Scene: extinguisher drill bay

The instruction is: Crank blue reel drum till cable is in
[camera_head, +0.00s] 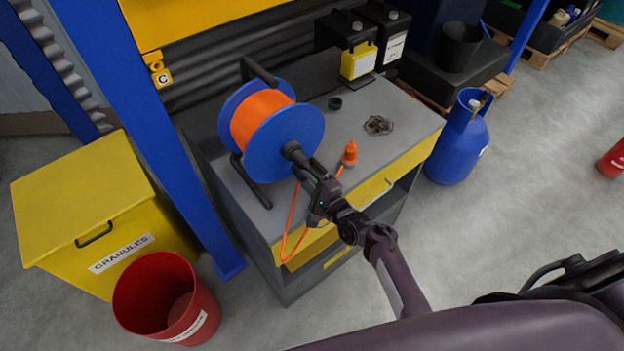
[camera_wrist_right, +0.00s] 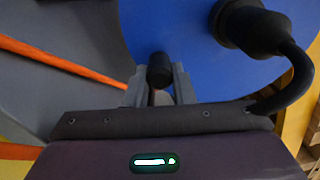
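The blue reel drum (camera_head: 287,147) with orange cable (camera_head: 258,112) wound on it stands in a black frame on the grey workbench (camera_head: 385,105). Orange cable hangs in a loop over the bench front and leads up to an orange plug (camera_head: 350,153) at the bench edge. My right gripper (camera_head: 312,172) is at the drum's near face, below its black hub. In the right wrist view, its fingers (camera_wrist_right: 160,85) sit on both sides of a dark crank knob (camera_wrist_right: 159,70) and appear closed on it. The blue drum face (camera_wrist_right: 205,65) is behind. My left gripper is out of view.
Black and yellow containers (camera_head: 358,62) stand at the bench back. A small dark coil (camera_head: 378,125) lies on the bench. A blue gas bottle (camera_head: 460,140) stands right, a yellow granules bin (camera_head: 90,200) and red bucket (camera_head: 168,300) left. A blue post (camera_head: 165,140) rises beside the bench.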

